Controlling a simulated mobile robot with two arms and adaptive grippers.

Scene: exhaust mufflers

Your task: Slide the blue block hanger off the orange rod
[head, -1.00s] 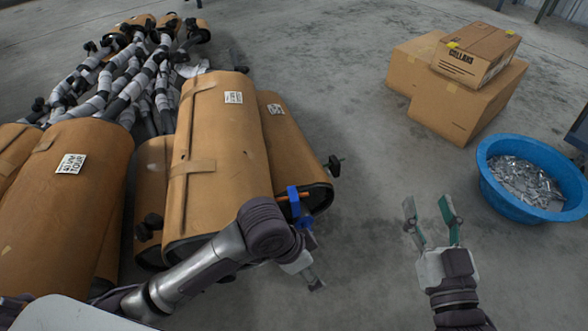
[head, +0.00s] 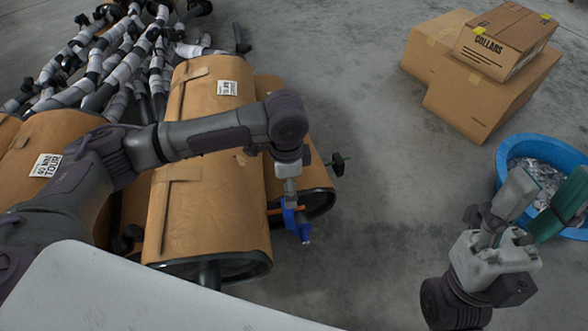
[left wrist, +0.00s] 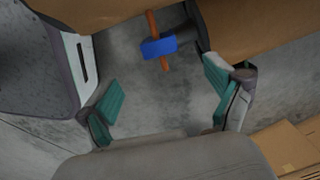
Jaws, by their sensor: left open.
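The blue block hanger (head: 297,222) hangs at the near end of the right-hand wrapped muffler in the head view. The orange rod (head: 275,211) runs into it from the left. In the left wrist view the blue block hanger (left wrist: 158,47) sits around the orange rod (left wrist: 152,23), which shows on both sides of it. My left gripper (left wrist: 165,98) is open and empty, with the hanger ahead, beyond its fingers. In the head view my left gripper (head: 291,190) is above the hanger, its fingers hardly visible. My right gripper (head: 543,196) is open and empty at the right.
Brown-wrapped mufflers (head: 208,215) with pipes lie close by on the left. Cardboard boxes (head: 455,105) stand at the back right. A blue tub (head: 513,150) of metal parts is partly behind my right gripper. The concrete floor between is clear.

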